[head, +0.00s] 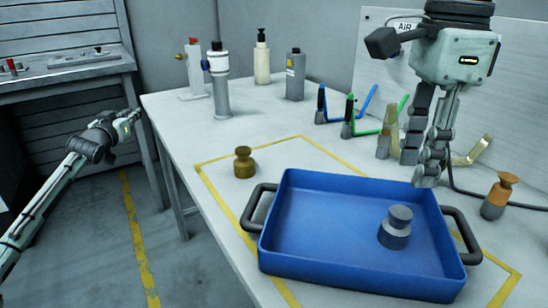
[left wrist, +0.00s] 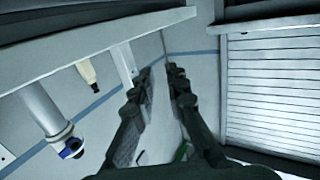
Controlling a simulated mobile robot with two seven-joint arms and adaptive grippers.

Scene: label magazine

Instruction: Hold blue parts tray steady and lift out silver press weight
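The blue parts tray (head: 345,272) sits on the table in the head view, with a dark handle at each end. The silver press weight (head: 396,229) stands upright inside it, right of the middle. My right gripper (head: 418,170) hangs fingers down just above the tray's back right corner, open and empty, apart from the weight. My left gripper (head: 128,122) is far left, beyond the table's left edge and away from the tray. The left wrist view shows its two fingers (left wrist: 160,80) apart with nothing between them.
A brass weight (head: 244,163) stands left of the tray, and a copper-topped weight (head: 498,196) to its right. Coloured hooks (head: 350,115), bottles (head: 295,75) and a white-topped cylinder (head: 219,80) stand further back. A yellow outline (head: 215,190) surrounds the tray; the table's left front is clear.

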